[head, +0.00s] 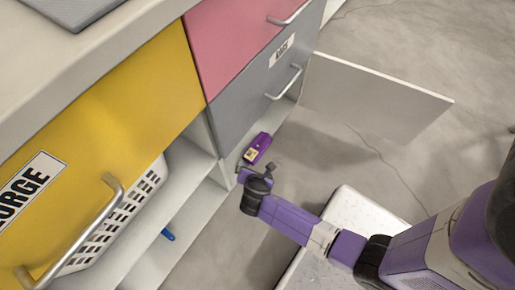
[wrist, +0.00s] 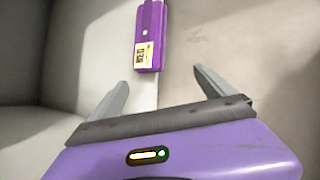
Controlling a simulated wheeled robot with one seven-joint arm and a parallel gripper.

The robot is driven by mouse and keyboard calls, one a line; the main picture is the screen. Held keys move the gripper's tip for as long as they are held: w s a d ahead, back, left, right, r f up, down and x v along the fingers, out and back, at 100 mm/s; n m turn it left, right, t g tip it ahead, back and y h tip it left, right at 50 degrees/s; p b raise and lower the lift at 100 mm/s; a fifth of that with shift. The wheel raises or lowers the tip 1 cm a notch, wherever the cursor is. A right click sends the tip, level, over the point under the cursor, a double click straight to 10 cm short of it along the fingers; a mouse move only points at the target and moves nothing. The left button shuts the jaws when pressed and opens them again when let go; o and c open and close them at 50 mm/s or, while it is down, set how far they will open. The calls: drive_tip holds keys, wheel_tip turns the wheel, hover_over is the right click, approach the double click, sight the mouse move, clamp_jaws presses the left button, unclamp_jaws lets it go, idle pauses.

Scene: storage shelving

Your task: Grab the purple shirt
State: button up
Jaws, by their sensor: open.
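I see no cloth shirt. A purple, narrow, box-like item (head: 261,143) with a yellow label lies at the front of the low compartment under the grey drawer. In the wrist view the purple item (wrist: 149,25) is at the top, just left of centre, its labelled end toward me. My gripper (wrist: 161,80) is open and empty. Its two grey fingers point toward the item, with a gap between them and its near end. In the head view my wrist hides part of the gripper, close in front of the item.
A white door (head: 375,97) stands open to the right of the compartment. A yellow drawer (head: 110,105) and a white basket (head: 125,212) are at left. A small blue object (head: 168,234) lies low below. Grey floor (head: 420,50) is clear at upper right.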

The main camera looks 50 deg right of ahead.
sight(258, 148)
drive_tip(key=w+d, duration=0.1)
drive_tip(key=w+d+n+g+h, duration=0.1)
drive_tip(key=d, duration=0.1)
drive_tip(key=w+d+r+n, duration=0.1)
drive_tip(key=w, duration=0.1)
drive_tip(key=shift+d+h, duration=0.35)
drive_tip(key=shift+h, duration=0.05)
drive_tip(key=b+x, duration=0.5)
drive_tip(key=x, duration=0.2)
drive_tip(key=shift+s+f+b, duration=0.2)
drive_tip(key=shift+s+b, duration=0.1)
drive_tip(key=shift+b, duration=0.1)
drive_tip(key=shift+w+d+f, duration=0.1)
drive_tip(key=shift+d+f, duration=0.05)
drive_tip(key=shift+d, duration=0.15)
drive_tip(key=c, duration=1.6)
